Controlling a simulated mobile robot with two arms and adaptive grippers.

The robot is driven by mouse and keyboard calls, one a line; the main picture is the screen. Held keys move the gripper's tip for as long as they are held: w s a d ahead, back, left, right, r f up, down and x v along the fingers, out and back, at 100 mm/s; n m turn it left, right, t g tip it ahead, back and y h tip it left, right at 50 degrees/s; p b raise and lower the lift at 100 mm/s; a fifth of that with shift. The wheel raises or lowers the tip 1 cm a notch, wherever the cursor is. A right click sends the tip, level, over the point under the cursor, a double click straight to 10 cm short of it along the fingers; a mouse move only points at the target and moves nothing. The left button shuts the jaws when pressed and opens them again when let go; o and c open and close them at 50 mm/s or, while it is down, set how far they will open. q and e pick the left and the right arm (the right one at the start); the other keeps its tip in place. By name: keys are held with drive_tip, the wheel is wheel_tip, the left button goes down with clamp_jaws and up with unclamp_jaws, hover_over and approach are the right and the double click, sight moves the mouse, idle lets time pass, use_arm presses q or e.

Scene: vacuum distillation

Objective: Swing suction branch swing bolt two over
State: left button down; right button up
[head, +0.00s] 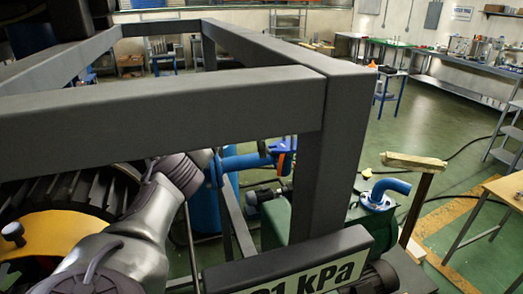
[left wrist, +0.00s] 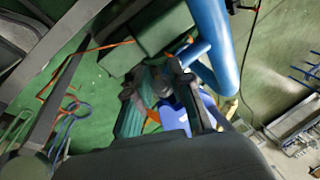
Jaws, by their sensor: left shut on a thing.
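The blue suction branch pipe (head: 245,161) runs behind the dark frame in the head view and ends at a blue flange with an orange ring (head: 284,147). My left arm reaches up from the bottom left towards this pipe, and the frame's upper beam partly hides its far end. In the left wrist view the fingers of my left gripper (left wrist: 158,84) are closed in on a small dark part beside the blue pipe (left wrist: 211,45). This seems to be a swing bolt, but it is too small and covered to tell which one. My right gripper is not in view.
A thick dark frame beam (head: 170,112) and post (head: 335,150) stand close in front of the pipe. A green pump with a blue elbow (head: 391,187) stands to the right. A wooden-topped table (head: 508,190) is at the right edge. Green floor lies open beyond.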

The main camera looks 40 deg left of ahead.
use_arm(q)
drive_tip(key=c, duration=1.2)
unclamp_jaws()
drive_tip(key=shift+c, duration=0.2)
drive_tip(key=v, duration=0.7)
drive_tip(key=shift+r, duration=0.25)
